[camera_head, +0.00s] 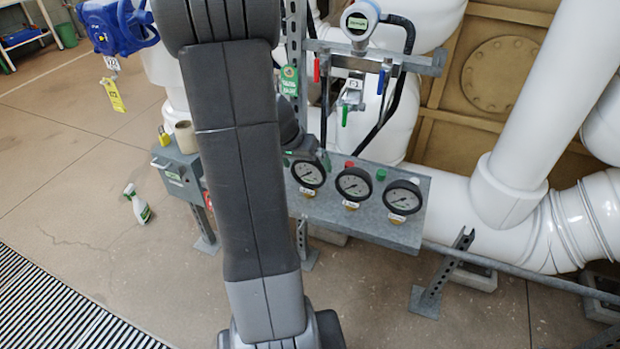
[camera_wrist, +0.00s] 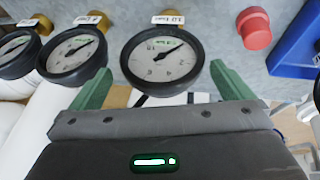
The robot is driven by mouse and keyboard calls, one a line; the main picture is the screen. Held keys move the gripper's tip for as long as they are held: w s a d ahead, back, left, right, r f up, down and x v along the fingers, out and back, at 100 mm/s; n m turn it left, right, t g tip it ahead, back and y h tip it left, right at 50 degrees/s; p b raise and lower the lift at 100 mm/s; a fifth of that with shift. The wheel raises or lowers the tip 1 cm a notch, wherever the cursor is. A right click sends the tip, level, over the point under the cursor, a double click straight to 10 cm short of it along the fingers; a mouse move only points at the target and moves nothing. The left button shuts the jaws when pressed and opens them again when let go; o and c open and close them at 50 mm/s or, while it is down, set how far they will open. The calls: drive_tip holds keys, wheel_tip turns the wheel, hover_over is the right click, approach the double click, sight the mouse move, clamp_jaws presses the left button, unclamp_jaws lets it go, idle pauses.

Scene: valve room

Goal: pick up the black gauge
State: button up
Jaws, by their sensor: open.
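Three round gauges with black rims and white faces sit in a row on a grey panel. In the head view they are the left gauge (camera_head: 308,173), the middle gauge (camera_head: 354,184) and the right gauge (camera_head: 403,197). In the wrist view the nearest black gauge (camera_wrist: 162,58) is upright in the middle, with two more gauges (camera_wrist: 72,53) (camera_wrist: 17,52) to its left. My gripper (camera_wrist: 161,67) is open, its green fingers at either side of the lower part of the nearest gauge, with no clear grip on it. My forearm hides most of the gripper in the head view.
The grey panel (camera_head: 385,226) has red and green knobs behind the gauges. A red knob (camera_wrist: 254,27) and a blue object (camera_wrist: 296,45) are right of the nearest gauge. White pipes (camera_head: 520,200) stand right. A spray bottle (camera_head: 137,204) is on the open floor, left.

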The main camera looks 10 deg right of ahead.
sight(309, 170)
drive_tip(key=x, duration=0.4)
drive_tip(key=shift+w+f, duration=0.2)
drive_tip(key=shift+f, duration=0.2)
drive_tip(key=c, duration=0.6)
drive_tip(key=shift+c, duration=0.2)
drive_tip(key=shift+r, duration=0.2)
wheel_tip(309, 170, up, 10)
drive_tip(key=shift+f+p, duration=0.1)
drive_tip(key=shift+p, duration=0.65)
drive_tip(key=shift+o, duration=0.7)
drive_tip(key=shift+c, duration=0.5)
